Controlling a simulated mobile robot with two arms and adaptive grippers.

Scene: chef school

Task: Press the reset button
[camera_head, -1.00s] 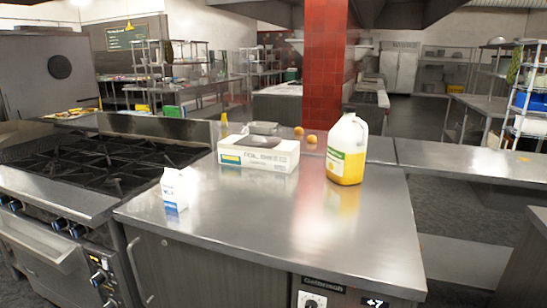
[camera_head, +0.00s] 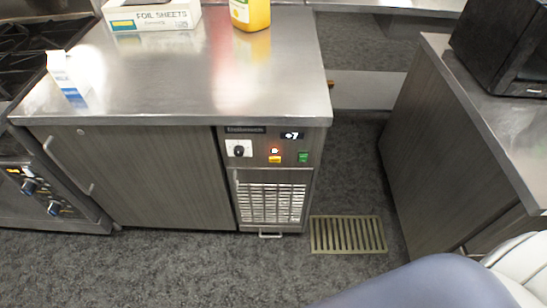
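The control panel (camera_head: 257,147) is on the front of a steel-topped refrigerated counter, above a vent grille. It holds a black dial on a white plate (camera_head: 239,149), a glowing red-orange button or lamp (camera_head: 275,150) with a yellow label under it, and a green switch or label (camera_head: 303,157). The lettering is too small to read, so I cannot tell which control is the reset button. A small display (camera_head: 292,135) above reads about +7. Neither gripper is in view; a blue-grey and white part of my arm shows at the bottom right.
The steel counter top (camera_head: 210,75) carries a milk carton (camera_head: 68,78), a foil sheets box (camera_head: 152,15) and a yellow jug (camera_head: 250,13). A stove stands left. Another counter (camera_head: 440,130) with a black appliance (camera_head: 505,45) stands right. A floor grate (camera_head: 348,234) lies between; open floor is in front.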

